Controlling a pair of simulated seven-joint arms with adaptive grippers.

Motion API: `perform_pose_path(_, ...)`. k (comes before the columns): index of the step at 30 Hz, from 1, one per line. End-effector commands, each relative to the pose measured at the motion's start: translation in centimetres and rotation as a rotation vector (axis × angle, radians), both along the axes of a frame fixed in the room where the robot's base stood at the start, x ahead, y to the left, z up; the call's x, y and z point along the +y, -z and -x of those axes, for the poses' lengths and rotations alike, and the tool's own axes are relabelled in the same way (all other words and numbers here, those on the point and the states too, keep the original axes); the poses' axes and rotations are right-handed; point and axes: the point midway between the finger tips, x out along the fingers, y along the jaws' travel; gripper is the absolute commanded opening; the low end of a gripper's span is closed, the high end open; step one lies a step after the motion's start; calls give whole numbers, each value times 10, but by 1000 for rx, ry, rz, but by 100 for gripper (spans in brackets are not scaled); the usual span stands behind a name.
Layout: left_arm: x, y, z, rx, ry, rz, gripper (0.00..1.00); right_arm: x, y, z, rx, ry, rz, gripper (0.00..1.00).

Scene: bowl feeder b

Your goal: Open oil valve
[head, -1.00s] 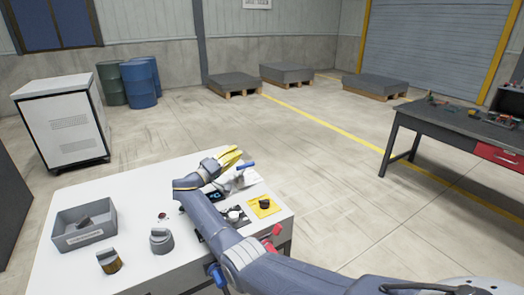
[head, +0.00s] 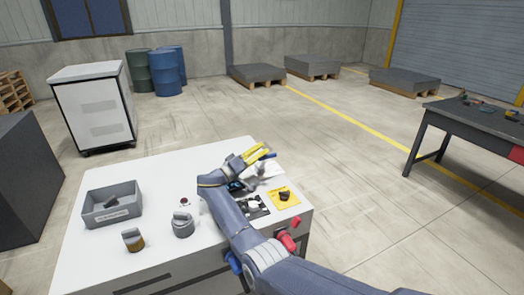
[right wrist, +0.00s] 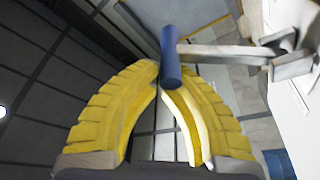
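The oil valve is a small pale fitting (head: 262,168) with a blue lever handle (head: 269,156), at the back right of the white cabinet top (head: 160,165). My right gripper (head: 268,149) has yellow fingers and lies just behind the handle. In the right wrist view my right gripper (right wrist: 160,78) has its fingertips together, and the blue handle (right wrist: 170,55) crosses in front of them on a metal arm (right wrist: 220,52). I cannot tell whether they touch. The handle is not seen between the fingers. The valve body is partly hidden. My left gripper is not in view.
On the cabinet top stand a grey bin (head: 108,214), a grey knob-like part (head: 182,229), a grey-brown part (head: 133,241) and a yellow plate with a black knob (head: 285,201). Red fittings (head: 287,241) stick out of the front right side. A dark workbench (head: 470,125) stands at right.

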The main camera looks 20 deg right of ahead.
Motion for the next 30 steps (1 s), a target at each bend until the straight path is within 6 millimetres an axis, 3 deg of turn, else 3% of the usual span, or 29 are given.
perform_pose_path(10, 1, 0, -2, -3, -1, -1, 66, 0, -9, 0, -2, 1, -1, 0)
perform_pose_path(21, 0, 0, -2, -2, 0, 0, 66, 0, -66, 0, -4, 0, -2, 0)
perform_pose_path(30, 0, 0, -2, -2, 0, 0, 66, 0, -95, 0, -1, -1, -1, 0)
